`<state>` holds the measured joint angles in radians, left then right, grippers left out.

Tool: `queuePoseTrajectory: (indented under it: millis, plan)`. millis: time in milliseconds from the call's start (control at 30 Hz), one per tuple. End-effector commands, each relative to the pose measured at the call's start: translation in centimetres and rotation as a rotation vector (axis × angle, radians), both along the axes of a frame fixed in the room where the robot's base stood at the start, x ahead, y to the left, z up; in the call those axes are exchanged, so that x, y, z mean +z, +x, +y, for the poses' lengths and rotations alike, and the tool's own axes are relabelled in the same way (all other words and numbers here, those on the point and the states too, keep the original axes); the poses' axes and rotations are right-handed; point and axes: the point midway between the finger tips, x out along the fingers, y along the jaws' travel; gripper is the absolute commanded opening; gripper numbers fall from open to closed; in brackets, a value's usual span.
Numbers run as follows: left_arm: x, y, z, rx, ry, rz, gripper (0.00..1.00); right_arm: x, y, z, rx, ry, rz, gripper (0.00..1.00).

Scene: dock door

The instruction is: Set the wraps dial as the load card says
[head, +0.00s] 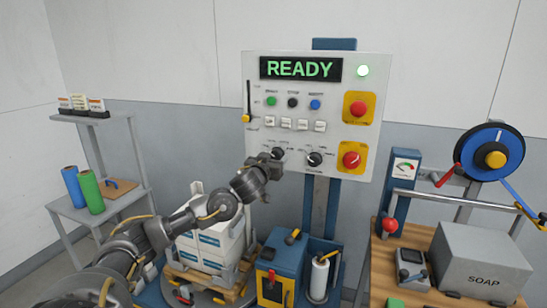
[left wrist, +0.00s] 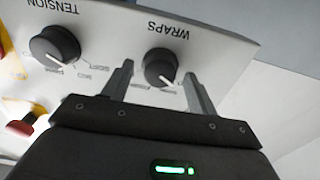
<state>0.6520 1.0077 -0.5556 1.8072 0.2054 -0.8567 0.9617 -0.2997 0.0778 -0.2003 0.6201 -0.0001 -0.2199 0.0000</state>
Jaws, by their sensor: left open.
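The wraps dial (head: 278,153) is a black knob with a white pointer line, low on the left of the control panel (head: 335,90). My left gripper (head: 268,163) is in front of it and partly hides it. In the left wrist view, where the lettering is upside down, the wraps dial (left wrist: 160,66) lies between the two open fingers (left wrist: 157,76). Whether the fingers touch it I cannot tell. Its pointer slants toward the lower right there; the scale marks are too small to read. The tension dial (left wrist: 55,46) is beside it. No readable load card shows. My right gripper is out of view.
Red buttons (head: 351,160) sit right of the dials. Wrapped white boxes (head: 213,245) stand on a pallet below. Small cards (head: 80,102) stand on the left shelf. A soap box (head: 480,262) is at right.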

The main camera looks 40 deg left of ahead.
Motion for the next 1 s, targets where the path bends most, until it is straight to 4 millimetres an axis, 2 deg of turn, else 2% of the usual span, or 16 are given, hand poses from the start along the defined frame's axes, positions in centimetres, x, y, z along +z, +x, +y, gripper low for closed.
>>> queuePoseTrajectory:
  millis: [267, 600, 1000]
  plan:
    - [-0.03, 0.16, 0.05, 0.000, 0.000, 0.000, 0.58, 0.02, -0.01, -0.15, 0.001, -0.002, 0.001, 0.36]
    - [-0.02, 0.15, 0.03, 0.000, 0.000, 0.000, 0.15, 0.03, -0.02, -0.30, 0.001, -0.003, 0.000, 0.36]
    - [-0.13, 0.14, 0.03, 0.000, 0.086, 0.030, 0.14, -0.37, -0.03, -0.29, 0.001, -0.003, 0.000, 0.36]
